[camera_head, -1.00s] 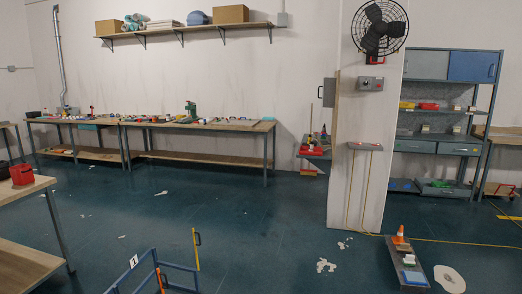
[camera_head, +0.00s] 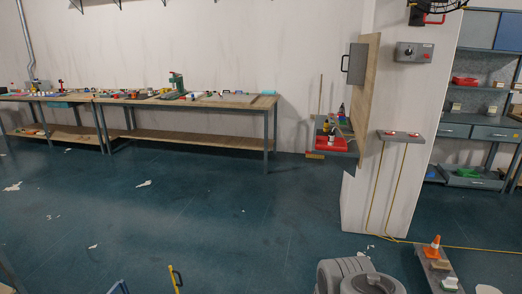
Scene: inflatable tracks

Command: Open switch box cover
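A grey box (camera_head: 414,52) with a small red mark and a dark knob is on the white pillar, in the right part of the head view. A second grey box or panel (camera_head: 356,63) with a dark handle-like edge sticks out from the left side of the wooden board (camera_head: 369,90). I cannot tell for sure which of the two is the switch box, or make out a cover clearly. Rounded grey links of my own arm show at the bottom, right of centre. My gripper is not in view.
A small shelf (camera_head: 402,136) with two red-topped items hangs on the pillar, with yellow cables below. A low board with an orange cone (camera_head: 432,247) lies at lower right. A long workbench (camera_head: 200,101) stands along the back wall. The middle floor is open.

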